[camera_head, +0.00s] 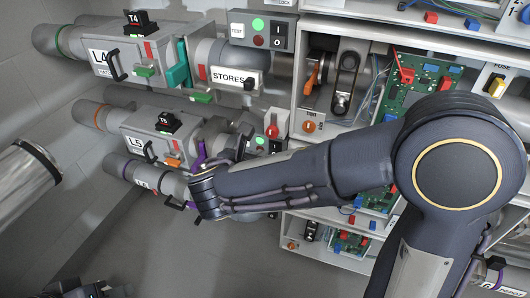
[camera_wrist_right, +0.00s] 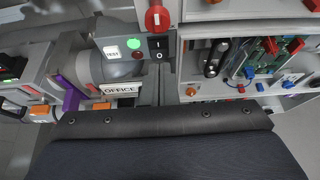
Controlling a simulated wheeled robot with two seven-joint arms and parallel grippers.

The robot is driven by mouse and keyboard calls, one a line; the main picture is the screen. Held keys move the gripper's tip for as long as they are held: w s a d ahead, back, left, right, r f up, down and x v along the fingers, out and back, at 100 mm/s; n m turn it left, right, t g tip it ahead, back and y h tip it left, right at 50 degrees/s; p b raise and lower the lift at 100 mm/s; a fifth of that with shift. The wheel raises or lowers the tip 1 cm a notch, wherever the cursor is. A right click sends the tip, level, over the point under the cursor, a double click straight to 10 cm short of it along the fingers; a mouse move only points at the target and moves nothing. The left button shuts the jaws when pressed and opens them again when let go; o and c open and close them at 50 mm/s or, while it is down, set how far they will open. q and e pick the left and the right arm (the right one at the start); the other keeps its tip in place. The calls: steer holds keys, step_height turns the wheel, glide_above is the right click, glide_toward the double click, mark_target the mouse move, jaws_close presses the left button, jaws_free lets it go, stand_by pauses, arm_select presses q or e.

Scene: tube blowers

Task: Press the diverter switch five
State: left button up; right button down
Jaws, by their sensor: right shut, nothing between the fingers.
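The black T5 switch (camera_head: 165,122) stands on top of the grey L5 diverter box (camera_head: 150,140), in the middle row at the left of the head view. My right arm comes in from the right, and its wrist is below and right of that box. My right gripper (camera_head: 240,141) is shut and empty, partly hidden beside the small control panel, apart from the T5 switch. In the wrist view the narrow closed fingers (camera_wrist_right: 158,82) point up below the I/O rocker. The exact fingertip contact is unclear.
The L4 box with its T4 switch (camera_head: 139,22) is above. A purple lever (camera_head: 199,154) and a red knob (camera_head: 271,131) are near my gripper. The OFFICE label (camera_wrist_right: 119,90) shows in the wrist view. Open shelves with circuit boards (camera_head: 425,85) stand right. The floor below is clear.

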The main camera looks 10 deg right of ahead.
steer(key=shift+s+a+r, duration=0.45)
steer(key=shift+s+r, duration=0.25)
steer(key=shift+r, duration=0.1)
steer(key=s+d+f+m+g+y, duration=0.35)
steer(key=s+d+m, duration=0.35)
steer(key=s+m, duration=0.25)
steer(key=s+d+f+m+g+y, duration=0.35)
steer(key=s+d+m, duration=0.4)
steer(key=m, duration=0.25)
steer(key=s+a+r+m+t+y, duration=0.25)
steer(key=s+m+y, duration=0.2)
steer(key=m, duration=0.65)
step_height(320, 180, up, 16)
steer(key=a+p, duration=0.1)
steer(key=p, duration=1.6)
steer(key=shift+h, duration=0.35)
